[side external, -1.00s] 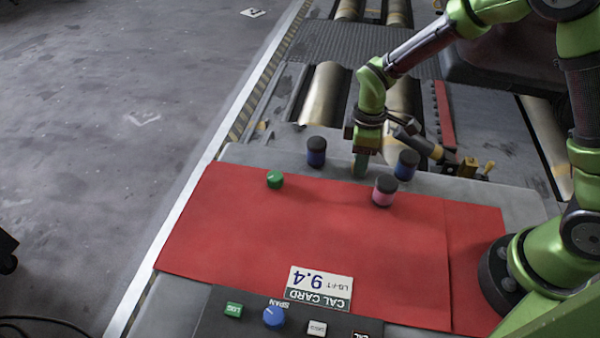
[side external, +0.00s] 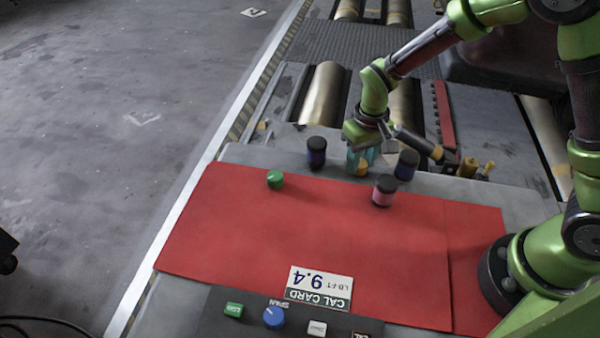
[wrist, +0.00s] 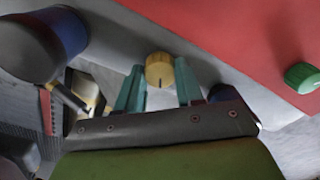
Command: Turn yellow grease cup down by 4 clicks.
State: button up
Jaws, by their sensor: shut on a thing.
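The yellow grease cup (wrist: 159,71) is a round knob with a ribbed edge and a dark mark on its near side. In the wrist view it sits between the two teal fingers of my gripper (wrist: 160,66), which is shut on it. In the side view my gripper (side external: 361,160) points down at the back edge of the bench. A little of the yellow cup (side external: 362,169) shows between the fingers there; the rest is hidden.
Dark-capped blue jars stand left (side external: 316,153) and right (side external: 407,165) of my gripper. A dark-capped pink jar (side external: 384,191) and a green knob (side external: 275,180) are nearby on the red mat (side external: 230,230). A calibration card (side external: 320,288) reads 9.4.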

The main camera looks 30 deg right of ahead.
aim_at(363, 162)
jog(key=shift+m, duration=2.1)
jog(key=o, duration=1)
jog(key=shift+o, duration=0.2)
jog(key=shift+r, duration=0.1)
notch_tip(363, 162, up, 17)
jog(key=shift+s+d, duration=0.15)
jog(key=shift+d, duration=0.05)
